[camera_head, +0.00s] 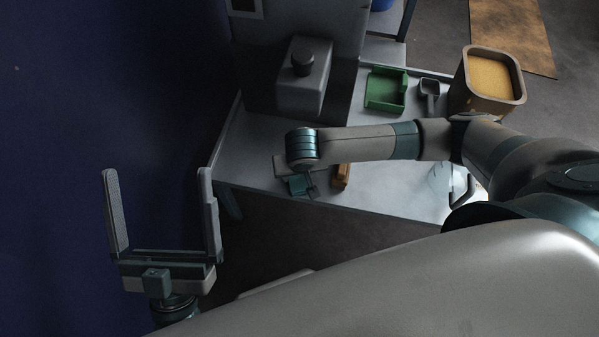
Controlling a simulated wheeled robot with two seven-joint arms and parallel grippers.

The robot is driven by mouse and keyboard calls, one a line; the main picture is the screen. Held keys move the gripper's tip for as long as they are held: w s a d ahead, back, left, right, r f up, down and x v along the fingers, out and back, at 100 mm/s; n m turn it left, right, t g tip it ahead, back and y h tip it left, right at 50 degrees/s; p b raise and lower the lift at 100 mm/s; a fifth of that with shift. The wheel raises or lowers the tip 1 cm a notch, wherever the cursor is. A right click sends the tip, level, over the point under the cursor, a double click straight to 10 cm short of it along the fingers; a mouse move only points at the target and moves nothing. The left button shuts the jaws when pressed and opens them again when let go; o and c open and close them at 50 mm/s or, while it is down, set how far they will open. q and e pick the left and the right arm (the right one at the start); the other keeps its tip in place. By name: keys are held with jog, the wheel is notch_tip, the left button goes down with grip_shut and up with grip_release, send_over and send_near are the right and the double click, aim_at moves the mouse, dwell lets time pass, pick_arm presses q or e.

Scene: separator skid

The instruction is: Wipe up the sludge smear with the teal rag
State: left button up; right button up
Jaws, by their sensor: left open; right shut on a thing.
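My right gripper (300,184) is low over the front left part of the grey table (390,198), pointing down. It is shut, with its fingers mostly hidden under my wrist. The thing in it is hardly visible; I take it to be the teal rag, as no rag shows elsewhere. I cannot make out the sludge smear; my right arm covers part of the tabletop. My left gripper (158,210) is open and empty, off the table's left side, with its two fingers wide apart.
An orange-brown block (342,175) lies just right of my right gripper. A grey box with a knob (304,85) stands behind. A green tray (386,92), a small grey scoop-like item (429,94) and a tan-filled bin (490,80) are at the back right.

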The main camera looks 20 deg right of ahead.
jog(key=shift+w+a+r+p, duration=0.2)
jog(key=shift+w+a+p, duration=0.25)
jog(key=shift+a+p, duration=0.35)
jog(key=shift+w+a, duration=0.35)
jog(key=shift+a, duration=0.05)
jog(key=shift+f, duration=0.1)
jog(key=s+d+p, duration=0.1)
jog(key=p, duration=0.1)
jog(key=shift+d+p, duration=0.3)
jog(key=shift+p, duration=0.05)
jog(key=shift+s+d+p, duration=0.3)
jog(key=shift+d+p, duration=0.1)
jog(key=shift+p, duration=0.05)
jog(key=shift+d+f, duration=0.1)
jog(key=shift+s+d, duration=0.1)
